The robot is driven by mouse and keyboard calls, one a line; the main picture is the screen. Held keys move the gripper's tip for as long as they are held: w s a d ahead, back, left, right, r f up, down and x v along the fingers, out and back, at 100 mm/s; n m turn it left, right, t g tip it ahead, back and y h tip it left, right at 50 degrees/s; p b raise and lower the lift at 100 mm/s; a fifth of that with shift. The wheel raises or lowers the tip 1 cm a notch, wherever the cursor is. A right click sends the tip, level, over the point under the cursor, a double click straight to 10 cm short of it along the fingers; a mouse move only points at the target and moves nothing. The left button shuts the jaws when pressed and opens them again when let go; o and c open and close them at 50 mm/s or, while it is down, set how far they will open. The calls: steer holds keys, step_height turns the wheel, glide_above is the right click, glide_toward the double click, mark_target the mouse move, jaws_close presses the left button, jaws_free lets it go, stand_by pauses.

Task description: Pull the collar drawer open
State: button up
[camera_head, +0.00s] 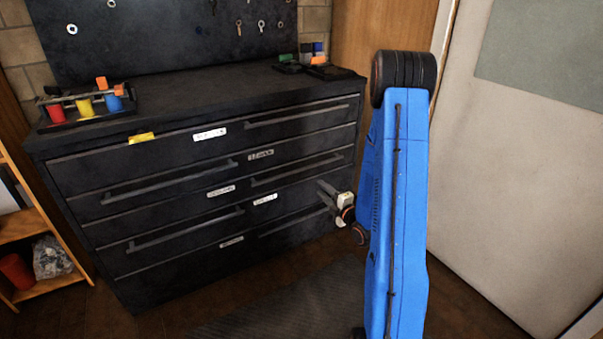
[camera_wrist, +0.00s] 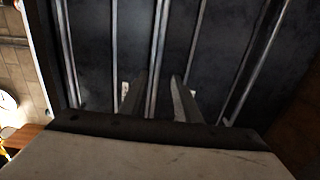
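The label print is too small to read, so I cannot tell which is the collar drawer. My gripper (camera_head: 325,192) is at the right column's lower drawers, close to the front. In the wrist view, my gripper (camera_wrist: 157,80) is open, its two fingers apart and pointing at the cabinet front. A handle bar (camera_wrist: 157,50) runs between the fingers in the picture. I cannot tell whether they touch it.
On the cabinet top are a rack of coloured cups (camera_head: 85,106) at left and a small dark tray (camera_head: 312,68) at right. A yellow tag (camera_head: 141,138) is on the front top edge. A wooden shelf (camera_head: 30,240) stands left. A dark mat (camera_head: 285,305) lies on the floor in front.

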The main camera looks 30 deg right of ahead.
mark_target(301, 170)
steer(key=w, duration=1.7)
steer(key=shift+a+f, duration=0.1)
steer(key=shift+a, duration=0.15)
jaws_close()
